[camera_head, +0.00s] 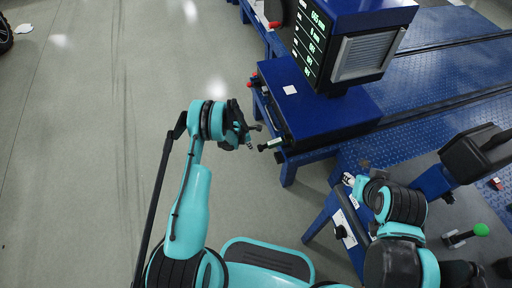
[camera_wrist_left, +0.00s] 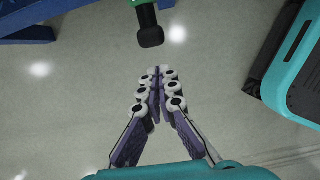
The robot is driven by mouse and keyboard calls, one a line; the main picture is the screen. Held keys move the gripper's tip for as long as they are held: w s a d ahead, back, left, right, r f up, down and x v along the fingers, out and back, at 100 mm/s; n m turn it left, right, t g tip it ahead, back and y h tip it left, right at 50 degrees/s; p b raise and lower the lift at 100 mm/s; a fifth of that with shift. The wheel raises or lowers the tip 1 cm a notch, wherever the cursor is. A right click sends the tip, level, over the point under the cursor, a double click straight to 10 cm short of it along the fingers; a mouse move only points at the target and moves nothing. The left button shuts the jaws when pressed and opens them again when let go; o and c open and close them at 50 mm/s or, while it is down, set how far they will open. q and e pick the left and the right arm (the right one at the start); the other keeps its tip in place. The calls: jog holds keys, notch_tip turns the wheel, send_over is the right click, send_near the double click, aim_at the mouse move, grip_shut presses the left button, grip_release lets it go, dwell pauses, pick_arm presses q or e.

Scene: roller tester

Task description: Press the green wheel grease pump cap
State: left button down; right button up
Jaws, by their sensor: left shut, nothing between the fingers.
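A small green-and-pale pump (camera_head: 274,143) with a black end cap (camera_head: 262,148) sticks out to the left from the blue machine in the head view. In the left wrist view the black cap (camera_wrist_left: 150,37) and a bit of the green body (camera_wrist_left: 138,3) show at the top, ahead of my fingertips. My left gripper (camera_head: 252,137) is just left of the cap. In the left wrist view its fingers (camera_wrist_left: 161,72) are shut, with nothing between them and a gap to the cap. My right gripper (camera_head: 349,181) is by the blue stand, too small to read.
A blue cabinet (camera_head: 330,115) carries a screen (camera_head: 307,40) at the top. A blue stand (camera_head: 322,217) is at the lower middle. A lever with a green ball knob (camera_head: 481,229) stands at the right. Grey floor (camera_head: 90,130) is clear on the left.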

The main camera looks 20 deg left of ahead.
aim_at(264, 147)
pick_arm(q)
jog(key=w+p+v, duration=0.1)
jog(key=p+v, duration=0.1)
jog(key=v, duration=0.6)
jog(key=shift+s+r+p, duration=0.25)
jog(key=shift+s+p, duration=0.05)
jog(key=shift+s, duration=0.1)
pick_arm(e)
jog(key=r, duration=0.3)
jog(key=shift+w+r, duration=0.25)
pick_arm(q)
jog(key=a+f, duration=0.1)
jog(key=s+a+f, duration=0.1)
jog(key=shift+s+a+f, duration=0.1)
jog(key=shift+f, duration=0.3)
jog(key=w+d+f+b, duration=0.3)
jog(key=d+f+b, duration=0.1)
jog(key=f, duration=0.5)
jog(key=shift+w+d, duration=0.2)
jog(key=shift+d, duration=0.55)
pick_arm(e)
notch_tip(264, 147, down, 4)
